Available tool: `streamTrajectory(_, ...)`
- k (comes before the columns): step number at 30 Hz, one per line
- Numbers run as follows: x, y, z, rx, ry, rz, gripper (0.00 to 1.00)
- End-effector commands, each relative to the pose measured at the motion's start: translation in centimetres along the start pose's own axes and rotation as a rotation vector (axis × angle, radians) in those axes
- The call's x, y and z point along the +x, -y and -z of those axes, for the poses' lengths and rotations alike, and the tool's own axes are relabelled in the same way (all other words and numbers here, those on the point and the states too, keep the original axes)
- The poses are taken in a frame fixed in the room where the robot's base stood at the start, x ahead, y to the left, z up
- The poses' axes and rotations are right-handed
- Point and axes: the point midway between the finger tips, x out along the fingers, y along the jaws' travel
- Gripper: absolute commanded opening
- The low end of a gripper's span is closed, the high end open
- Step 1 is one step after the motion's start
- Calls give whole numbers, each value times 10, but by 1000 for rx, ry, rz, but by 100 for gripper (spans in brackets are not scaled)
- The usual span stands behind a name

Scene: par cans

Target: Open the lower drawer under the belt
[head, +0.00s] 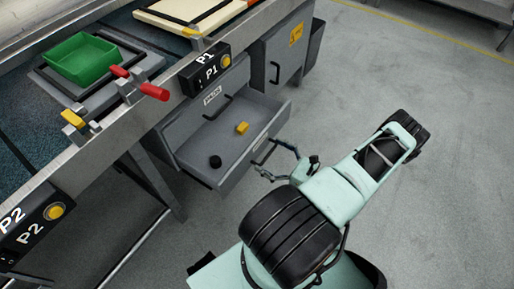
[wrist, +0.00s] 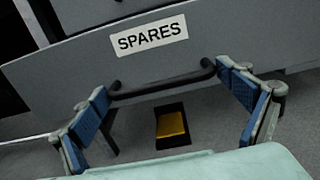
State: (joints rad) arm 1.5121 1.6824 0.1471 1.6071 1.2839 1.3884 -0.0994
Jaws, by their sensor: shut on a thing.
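The lower drawer (head: 221,163) under the belt stands pulled out from its cabinet, its inside visible in the head view. Its front carries a SPARES label (wrist: 149,37) and a black bar handle (wrist: 160,88). In the head view my gripper (head: 269,161) is at the outer face of the drawer front. A yellow block (head: 242,128) and a small black round thing (head: 215,161) lie in the drawer.
A closed upper drawer (head: 217,97) is above the open one. A grey cabinet door (head: 283,62) is to its right. The belt (head: 27,120) carries a green bin (head: 80,60); red handles (head: 153,91) stick out at its edge. Open floor (head: 440,190) lies to the right.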

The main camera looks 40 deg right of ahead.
Motion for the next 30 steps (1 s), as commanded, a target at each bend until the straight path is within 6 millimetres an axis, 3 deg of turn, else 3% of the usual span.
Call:
streamTrajectory(6, -16, 2, 1, -1, -3, 6, 50)
streamTrajectory(18, -19, 2, 1, -1, -4, 6, 50)
streamTrajectory(19, -18, 2, 1, -1, -4, 6, 95)
streamTrajectory(21, -18, 2, 1, -1, -4, 6, 100)
streamTrajectory(30, -18, 1, -1, -1, -2, 2, 100)
